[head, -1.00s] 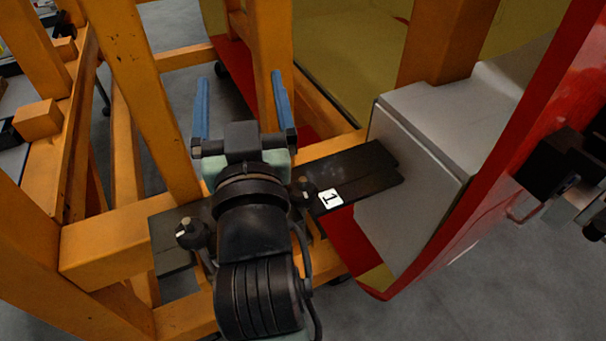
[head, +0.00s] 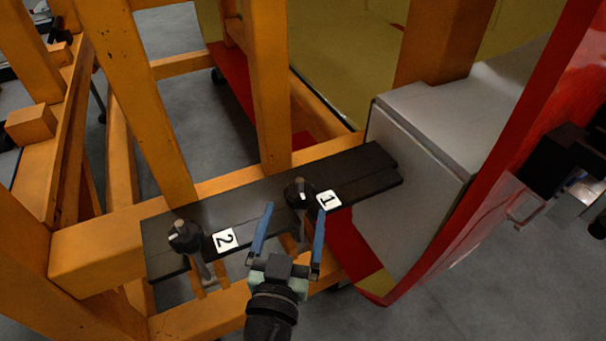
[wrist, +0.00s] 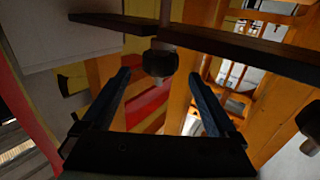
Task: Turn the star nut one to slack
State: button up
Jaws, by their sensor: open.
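Star nut one (head: 299,192) is a dark knob on a threaded rod at a black bar (head: 262,196), beside a white label reading 1 (head: 327,200). My gripper (head: 294,211) is open, with two blue fingers pointing up the picture towards this nut. In the wrist view the nut (wrist: 160,64) sits just beyond the fingertips, roughly centred between them. I see no contact. A second star nut (head: 185,236) is at the left of the bar by a label reading 2 (head: 224,240). It also shows at the wrist view's right edge (wrist: 310,119).
Orange beams (head: 268,90) rise behind the bar, and more frame stands at the left. A grey block (head: 412,165) adjoins the bar's right end, beside a red panel (head: 500,160). Grey floor shows below.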

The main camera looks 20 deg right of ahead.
jog(key=p+x, duration=0.2)
jog(key=x, duration=0.7)
jog(key=shift+w+d, duration=0.1)
jog(key=c, duration=1.4)
